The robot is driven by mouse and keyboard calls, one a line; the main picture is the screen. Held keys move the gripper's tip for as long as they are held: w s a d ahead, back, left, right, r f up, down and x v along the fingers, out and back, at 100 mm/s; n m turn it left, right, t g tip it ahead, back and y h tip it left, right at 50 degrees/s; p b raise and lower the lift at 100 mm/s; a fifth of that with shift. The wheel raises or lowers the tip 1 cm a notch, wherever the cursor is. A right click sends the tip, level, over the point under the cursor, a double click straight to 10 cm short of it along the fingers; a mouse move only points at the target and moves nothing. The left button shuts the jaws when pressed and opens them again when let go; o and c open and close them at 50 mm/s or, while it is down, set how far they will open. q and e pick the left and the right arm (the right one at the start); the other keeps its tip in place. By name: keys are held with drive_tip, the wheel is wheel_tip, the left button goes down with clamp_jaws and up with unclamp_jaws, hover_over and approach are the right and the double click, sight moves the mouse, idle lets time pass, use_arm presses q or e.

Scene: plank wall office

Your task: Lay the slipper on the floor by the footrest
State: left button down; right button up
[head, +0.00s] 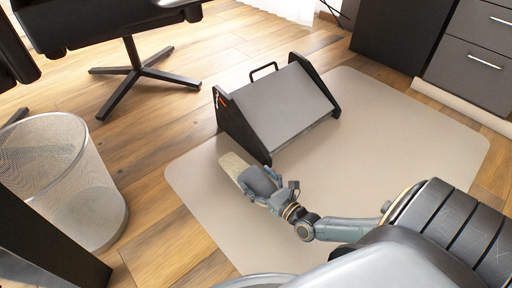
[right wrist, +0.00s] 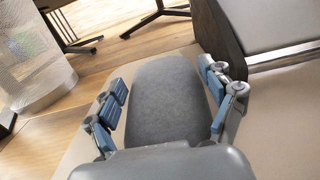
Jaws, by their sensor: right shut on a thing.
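The slipper (head: 232,164) has a grey upper and a beige sole. My right gripper (head: 263,184) is shut on it; the slipper also shows between the blue-padded fingers in the right wrist view (right wrist: 167,98). The slipper is over the beige floor mat, just in front of the footrest's left side; I cannot tell whether it touches the mat. The footrest (head: 282,103) has a grey sloped top and black side panels, and stands on the mat. In the right wrist view its black side panel (right wrist: 218,38) is right of the slipper, apart from it. My left gripper is not in view.
The mat (head: 400,130) is bare right of the footrest and around the slipper. A wire mesh bin (head: 55,180) stands on the wooden floor at left. A black chair base (head: 135,72) is at upper left. A dark drawer cabinet (head: 470,60) stands at upper right.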

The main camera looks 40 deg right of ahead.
drive_tip(key=shift+w+f+b, duration=0.3)
drive_tip(key=shift+f+b, duration=0.05)
wheel_tip(320, 180, down, 3)
drive_tip(key=b, duration=0.3)
drive_tip(key=shift+w+d+f, duration=0.1)
drive_tip(key=shift+w+f, duration=0.05)
drive_tip(key=shift+f, duration=0.05)
drive_tip(key=shift+r, duration=0.2)
drive_tip(key=shift+f, duration=0.15)
drive_tip(key=o, duration=1.1)
